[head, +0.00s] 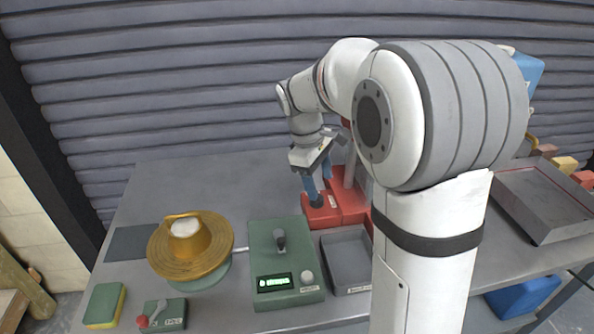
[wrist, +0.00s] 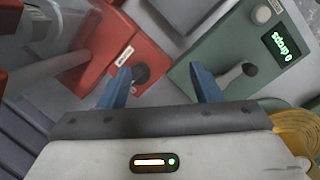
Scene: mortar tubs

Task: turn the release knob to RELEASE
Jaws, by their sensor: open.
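The release knob (wrist: 141,74) is a small dark knob on a red box (wrist: 118,30), beside a white label too small to read. In the head view the red box (head: 320,216) stands at the back middle of the bench, with the knob (head: 316,202) partly behind a finger. My gripper (head: 318,180) is open and empty, pointing down just above the box. In the wrist view the knob shows between the blue fingers of my gripper (wrist: 161,76), much closer to the left finger. I cannot tell whether they touch, nor which way the knob points.
A green box (head: 262,236) with a black-tipped lever and lit display stands left of the red box. A grey tray (head: 345,281) lies in front. A brass domed piece (head: 205,255) sits further left. My arm hides the bench's right middle.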

